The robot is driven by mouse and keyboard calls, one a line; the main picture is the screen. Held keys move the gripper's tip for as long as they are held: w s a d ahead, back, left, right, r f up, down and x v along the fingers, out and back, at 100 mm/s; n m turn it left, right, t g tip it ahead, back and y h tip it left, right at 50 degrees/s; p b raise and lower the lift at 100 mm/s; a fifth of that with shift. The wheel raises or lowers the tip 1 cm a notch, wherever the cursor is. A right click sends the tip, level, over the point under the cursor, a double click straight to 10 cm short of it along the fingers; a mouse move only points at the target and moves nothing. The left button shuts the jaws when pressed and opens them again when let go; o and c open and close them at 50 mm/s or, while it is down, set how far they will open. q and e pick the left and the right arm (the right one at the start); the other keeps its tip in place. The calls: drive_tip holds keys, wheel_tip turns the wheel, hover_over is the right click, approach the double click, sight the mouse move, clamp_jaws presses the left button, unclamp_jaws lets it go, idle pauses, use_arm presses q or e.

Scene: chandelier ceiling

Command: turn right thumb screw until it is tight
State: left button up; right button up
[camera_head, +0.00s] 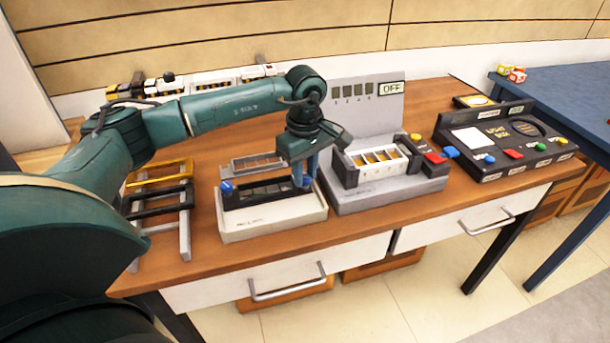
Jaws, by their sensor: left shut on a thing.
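A white fixture tray (272,228) with a black slotted frame (262,192) in it stands on the wooden table. A blue thumb screw (226,187) sits at the frame's left end. My left gripper (305,177) points down over the frame's right end, shut on the right thumb screw (306,182). The fingers hide most of that screw, so how far it is turned cannot be told. My right gripper is not in view.
A grey test station (388,192) with an "OFF" display stands just right of the tray. A black button box (505,145) is farther right. A rack with gold and black frames (160,200) stands left. White and yellow parts (195,82) line the back.

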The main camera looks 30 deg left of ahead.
sight(305, 177)
use_arm(q)
drive_tip(key=m+b, duration=0.1)
drive_tip(key=m, duration=0.2)
drive_tip(key=shift+m, duration=0.4)
drive_tip(key=shift+m+b, duration=0.8)
drive_tip(key=shift+m, duration=1.2)
drive_tip(key=o, duration=1)
wheel_tip(305, 177, up, 13)
drive_tip(key=shift+r, duration=0.15)
